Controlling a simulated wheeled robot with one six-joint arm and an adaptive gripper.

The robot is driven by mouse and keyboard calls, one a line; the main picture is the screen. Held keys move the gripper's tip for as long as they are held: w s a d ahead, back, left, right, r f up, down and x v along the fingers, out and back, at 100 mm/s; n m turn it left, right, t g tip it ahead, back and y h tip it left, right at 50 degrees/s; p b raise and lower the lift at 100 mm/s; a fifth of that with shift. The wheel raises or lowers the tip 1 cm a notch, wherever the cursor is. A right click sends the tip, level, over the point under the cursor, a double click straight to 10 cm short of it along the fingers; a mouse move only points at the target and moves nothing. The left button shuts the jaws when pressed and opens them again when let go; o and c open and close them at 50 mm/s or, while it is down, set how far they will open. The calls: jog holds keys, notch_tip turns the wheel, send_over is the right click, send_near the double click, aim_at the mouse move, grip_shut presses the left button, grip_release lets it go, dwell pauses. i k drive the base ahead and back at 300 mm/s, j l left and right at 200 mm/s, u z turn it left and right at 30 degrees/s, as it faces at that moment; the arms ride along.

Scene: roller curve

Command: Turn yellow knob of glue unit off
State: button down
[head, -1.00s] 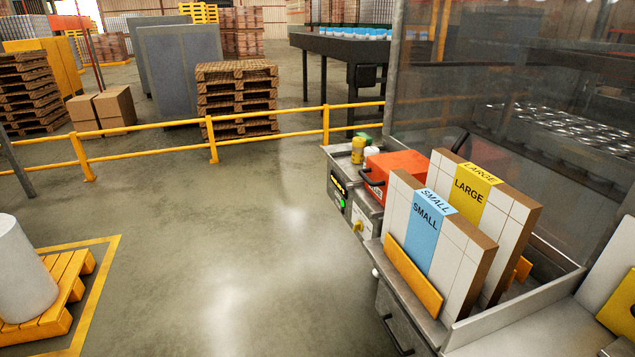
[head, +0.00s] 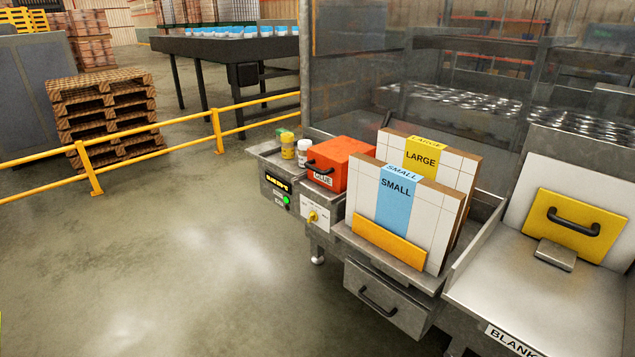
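The glue unit is a grey metal box with a red lid (head: 345,163) marked GLUE and a black handle. Its yellow knob (head: 312,217) sits on a white plate (head: 321,222) on the front face, below the red lid. The plate's markings are too small to read, and I cannot tell the knob's setting. To its left is a dark display (head: 277,183) with yellow characters and a lit green button (head: 287,200). My gripper is not in view.
Panels marked SMALL (head: 395,215) and LARGE (head: 424,159) stand right of the unit, above a drawer (head: 388,297). Further right is a bin with a yellow handled plate (head: 574,227). A yellow railing (head: 150,132) and pallets (head: 103,120) stand behind. The floor left of the unit is clear.

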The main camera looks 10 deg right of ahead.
aim_at(312, 216)
jog(key=i+j, duration=1.85)
jog(key=i+l+z, duration=0.05)
jog(key=l, duration=0.05)
